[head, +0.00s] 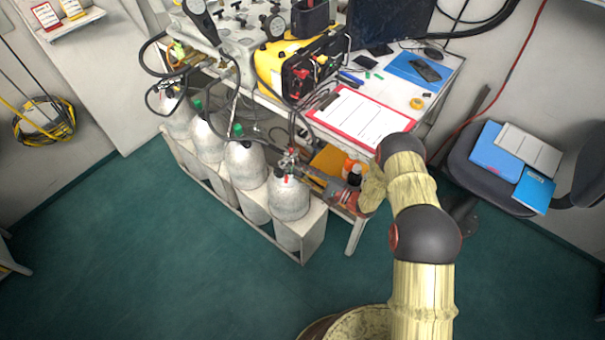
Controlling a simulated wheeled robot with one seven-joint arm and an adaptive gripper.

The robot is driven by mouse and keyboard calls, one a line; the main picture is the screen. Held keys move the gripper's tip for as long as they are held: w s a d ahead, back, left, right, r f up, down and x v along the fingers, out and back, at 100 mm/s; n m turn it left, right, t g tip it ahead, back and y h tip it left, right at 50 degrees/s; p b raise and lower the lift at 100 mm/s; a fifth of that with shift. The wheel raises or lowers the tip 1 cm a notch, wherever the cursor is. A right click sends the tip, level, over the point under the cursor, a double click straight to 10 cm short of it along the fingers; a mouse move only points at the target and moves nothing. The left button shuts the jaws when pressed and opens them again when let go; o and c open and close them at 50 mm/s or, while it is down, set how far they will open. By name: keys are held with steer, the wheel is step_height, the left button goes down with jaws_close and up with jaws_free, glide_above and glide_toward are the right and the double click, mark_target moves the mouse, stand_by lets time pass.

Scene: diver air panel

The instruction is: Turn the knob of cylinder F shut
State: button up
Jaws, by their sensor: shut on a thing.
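Several grey-white cylinders stand in a row in a white rack (227,193). The nearest, rightmost cylinder (289,198) has a valve with red and metal parts (288,163) on top. My gripper (303,170) reaches in from the right at this valve and is shut on its knob, which it mostly hides. Green knobs show on other cylinders, one on the neighbouring cylinder (245,165) and one on the cylinder further left (208,138). No cylinder letters are readable, so I cannot tell from markings which one is F.
Black hoses run above the cylinders to the panel. A desk behind holds a yellow-black unit (300,67) and a red clipboard (360,118). Small bottles (354,172) stand close to my gripper. A chair (480,160) with folders is at right.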

steer(key=m, duration=0.5)
steer(key=shift+m+p, duration=0.3)
steer(key=shift+m, duration=0.1)
steer(key=shift+m+h, duration=0.3)
steer(key=shift+m, duration=2)
steer(key=shift+f, duration=0.1)
steer(key=o, duration=1.2)
steer(key=shift+c, duration=0.2)
steer(key=v, duration=1.2)
steer(key=shift+s, duration=0.1)
